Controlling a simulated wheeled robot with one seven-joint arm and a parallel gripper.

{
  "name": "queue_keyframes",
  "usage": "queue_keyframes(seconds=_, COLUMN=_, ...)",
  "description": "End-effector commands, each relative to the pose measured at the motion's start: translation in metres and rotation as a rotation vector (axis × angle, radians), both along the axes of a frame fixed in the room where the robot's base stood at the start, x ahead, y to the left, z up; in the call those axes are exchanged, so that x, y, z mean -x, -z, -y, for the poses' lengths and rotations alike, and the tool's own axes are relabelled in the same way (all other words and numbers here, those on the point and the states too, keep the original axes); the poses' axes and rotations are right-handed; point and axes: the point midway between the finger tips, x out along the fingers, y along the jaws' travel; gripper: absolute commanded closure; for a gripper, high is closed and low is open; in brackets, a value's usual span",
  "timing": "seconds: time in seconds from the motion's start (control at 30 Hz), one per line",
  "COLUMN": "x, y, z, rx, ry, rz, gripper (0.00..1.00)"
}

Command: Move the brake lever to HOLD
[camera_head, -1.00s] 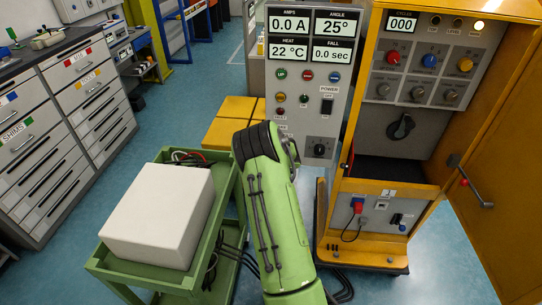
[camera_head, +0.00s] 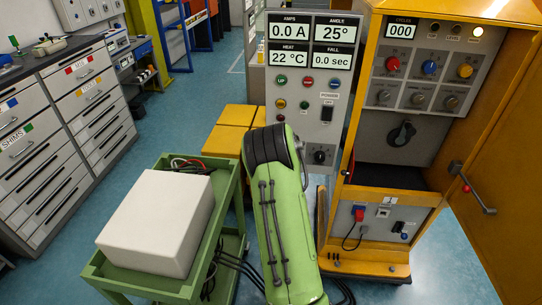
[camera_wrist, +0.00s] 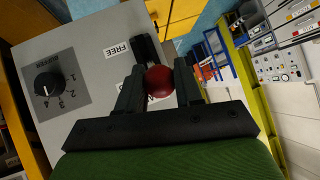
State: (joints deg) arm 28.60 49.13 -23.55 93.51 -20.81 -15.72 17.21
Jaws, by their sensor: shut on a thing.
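The brake lever's red ball knob (camera_wrist: 160,81) sits between the two dark fingers of my gripper (camera_wrist: 158,82) in the wrist view. My gripper is shut on the knob. A dark part of the lever (camera_wrist: 148,50) shows just beyond the knob against the grey panel. A FREE label (camera_wrist: 116,50) is beside it on the panel. Another white label is mostly hidden behind the knob and fingers, and I cannot read it. In the head view my green arm hides the gripper and lever at the grey console (camera_head: 300,150).
A rotary position knob (camera_wrist: 48,84) is on the same panel. An orange cabinet (camera_head: 345,215) with an open door (camera_head: 510,170) stands to the right. A green cart (camera_head: 232,190) carrying a white box (camera_head: 158,222) stands left of my arm. Blue floor (camera_head: 190,110) is free behind the cart.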

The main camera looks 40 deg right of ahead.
Motion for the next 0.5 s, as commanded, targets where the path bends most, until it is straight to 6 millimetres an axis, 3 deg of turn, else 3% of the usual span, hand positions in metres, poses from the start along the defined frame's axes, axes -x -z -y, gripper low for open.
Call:
queue_keyframes(seconds=0.17, x=-0.0025, y=-0.0055, z=0.0014, rx=0.011, ry=-0.002, rz=0.013, gripper=1.0)
queue_keyframes(seconds=0.2, x=-0.0025, y=-0.0055, z=0.0014, rx=0.01, ry=-0.002, rz=0.013, gripper=0.59)
queue_keyframes(seconds=0.3, x=-0.002, y=-0.0041, z=0.001, rx=0.008, ry=-0.002, rz=0.01, gripper=0.44)
queue_keyframes(seconds=0.5, x=-0.0012, y=-0.0022, z=0.0005, rx=0.005, ry=-0.001, rz=0.006, gripper=0.41)
